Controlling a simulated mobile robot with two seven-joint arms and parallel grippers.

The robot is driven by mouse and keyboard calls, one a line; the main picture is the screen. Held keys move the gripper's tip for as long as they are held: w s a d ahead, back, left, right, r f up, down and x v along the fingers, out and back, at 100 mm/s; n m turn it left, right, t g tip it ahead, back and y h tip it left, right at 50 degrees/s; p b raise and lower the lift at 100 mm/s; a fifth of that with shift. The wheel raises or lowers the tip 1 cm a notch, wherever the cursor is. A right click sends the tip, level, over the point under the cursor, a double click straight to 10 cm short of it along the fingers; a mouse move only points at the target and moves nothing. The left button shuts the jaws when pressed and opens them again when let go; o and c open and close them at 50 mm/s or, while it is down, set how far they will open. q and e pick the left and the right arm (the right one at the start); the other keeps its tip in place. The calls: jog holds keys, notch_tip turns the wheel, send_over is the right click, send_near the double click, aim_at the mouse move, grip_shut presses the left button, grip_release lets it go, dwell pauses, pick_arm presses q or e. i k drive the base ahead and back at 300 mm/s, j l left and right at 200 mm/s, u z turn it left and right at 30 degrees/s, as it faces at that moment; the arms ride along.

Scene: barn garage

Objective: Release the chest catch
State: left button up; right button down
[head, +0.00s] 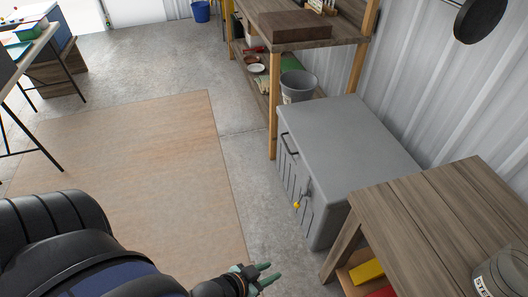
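A grey chest (345,145) with its lid down stands against the corrugated wall, right of centre. Its front faces left and carries a dark handle (289,144). A small catch (304,198) with a yellow end sits on the front, toward the near end. It is too small to tell how it is set. My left gripper (268,273) is at the bottom centre, low over the floor, below and left of the catch and apart from the chest. Its two greenish fingers are spread with nothing seen between them. My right gripper is not in view.
A wooden table (430,215) stands close to the chest's near end, with a metal bucket (503,272) on it. A wooden shelf unit (274,105) stands beyond the chest. A tan mat (140,160) and bare concrete leave free floor left of the chest.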

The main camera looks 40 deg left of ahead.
aim_at(297, 205)
jog(key=u, duration=0.75)
